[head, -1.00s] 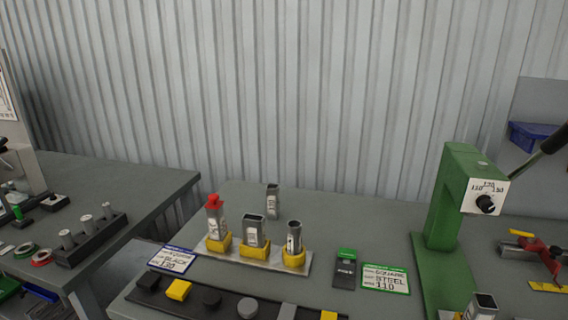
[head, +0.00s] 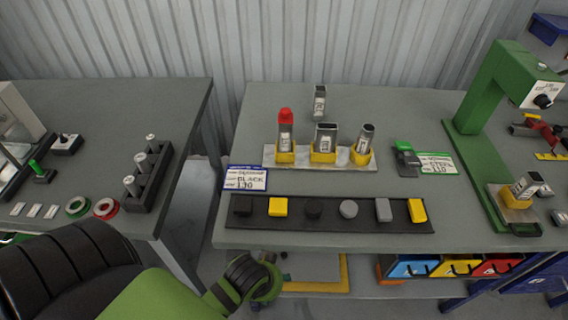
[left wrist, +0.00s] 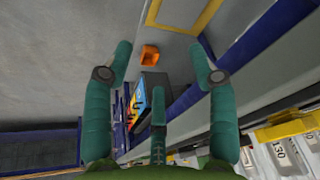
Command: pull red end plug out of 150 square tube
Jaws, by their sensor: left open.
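The red end plug (head: 286,114) sits in the top of a grey tube (head: 285,137) in the head view. The tube stands upright in the left yellow holder of a pale plate (head: 342,166). Its label is too small to read. My left gripper (head: 269,279) is low at the table's front edge, below and in front of the tube, and apart from it. In the left wrist view the left gripper (left wrist: 160,60) has its fingers spread with nothing between them. My right gripper is not in view.
Two more tubes, the middle one (head: 325,137) and the right one (head: 364,138), stand close beside the plugged tube. A loose tube (head: 319,103) stands behind. A black strip (head: 270,221) with several plugs lies in front. A green press (head: 486,100) stands at right.

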